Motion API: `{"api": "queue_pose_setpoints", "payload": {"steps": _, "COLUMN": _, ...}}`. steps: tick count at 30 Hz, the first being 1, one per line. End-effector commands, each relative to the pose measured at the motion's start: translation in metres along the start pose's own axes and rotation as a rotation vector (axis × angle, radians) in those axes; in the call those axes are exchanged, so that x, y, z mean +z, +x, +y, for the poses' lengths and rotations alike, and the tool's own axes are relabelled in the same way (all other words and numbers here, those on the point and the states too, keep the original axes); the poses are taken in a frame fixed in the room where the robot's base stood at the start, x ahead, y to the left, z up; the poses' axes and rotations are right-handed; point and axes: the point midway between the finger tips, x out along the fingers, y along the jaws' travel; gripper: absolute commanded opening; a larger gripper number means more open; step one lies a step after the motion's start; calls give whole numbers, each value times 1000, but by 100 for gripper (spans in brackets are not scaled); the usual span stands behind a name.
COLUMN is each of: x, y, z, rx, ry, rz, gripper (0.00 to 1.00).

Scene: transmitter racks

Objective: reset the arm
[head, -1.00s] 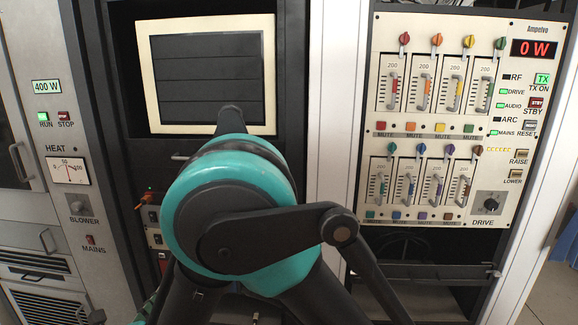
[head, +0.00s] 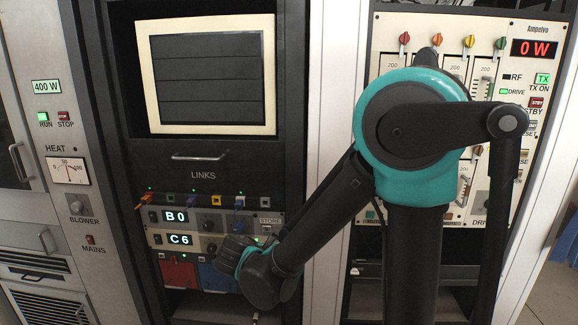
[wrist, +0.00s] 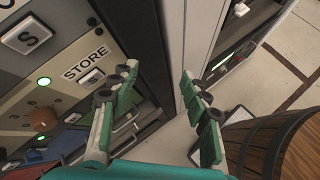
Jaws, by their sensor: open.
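My gripper shows in the wrist view (wrist: 160,92) with its two green-padded fingers spread apart and nothing between them. The fingers point past the right edge of the middle rack, near the STORE button (wrist: 91,76). In the head view my teal and black arm stands at the centre right, in front of the right rack. The fingertips cannot be made out in the head view.
The right Ampelvo rack (head: 540,85) reads 0 W and is partly hidden by my arm. The left rack (head: 65,125) reads 400 W. The middle rack has a dark screen (head: 206,80) and displays B0 and C6. A wooden barrel-like thing (wrist: 275,140) stands at right in the wrist view.

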Motion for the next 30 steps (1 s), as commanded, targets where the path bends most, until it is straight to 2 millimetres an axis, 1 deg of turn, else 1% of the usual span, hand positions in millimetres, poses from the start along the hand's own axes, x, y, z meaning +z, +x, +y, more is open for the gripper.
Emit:
{"api": "queue_pose_setpoints", "payload": {"steps": 1, "x": 10, "y": 10, "z": -12, "rx": -32, "ry": 74, "rz": 23, "gripper": 47}}
{"api": "queue_pose_setpoints", "payload": {"steps": 6, "x": 28, "y": 35, "z": -47, "rx": -126, "ry": 333, "rz": 103, "gripper": 47}}
{"api": "queue_pose_setpoints", "payload": {"steps": 11, "x": 43, "y": 53, "z": -85, "rx": -227, "ry": 618, "rz": 169, "gripper": 47}}
{"api": "queue_pose_setpoints", "payload": {"steps": 15, "x": 53, "y": 64, "z": -122, "rx": -330, "ry": 923, "rz": 221, "gripper": 47}}
{"api": "queue_pose_setpoints", "payload": {"steps": 20, "x": 58, "y": 69, "z": -160, "rx": -447, "ry": 1293, "rz": 264, "gripper": 47}}
{"api": "queue_pose_setpoints", "payload": {"steps": 21, "x": 59, "y": 69, "z": -169, "rx": -476, "ry": 1388, "rz": 273, "gripper": 47}}
{"api": "queue_pose_setpoints", "payload": {"steps": 24, "x": 59, "y": 69, "z": -188, "rx": -544, "ry": 1624, "rz": 289, "gripper": 47}}
{"api": "queue_pose_setpoints", "payload": {"steps": 27, "x": 59, "y": 67, "z": -201, "rx": -602, "ry": 1836, "rz": 300, "gripper": 47}}
{"api": "queue_pose_setpoints", "payload": {"steps": 30, "x": 59, "y": 66, "z": -210, "rx": -646, "ry": 1999, "rz": 306, "gripper": 47}}
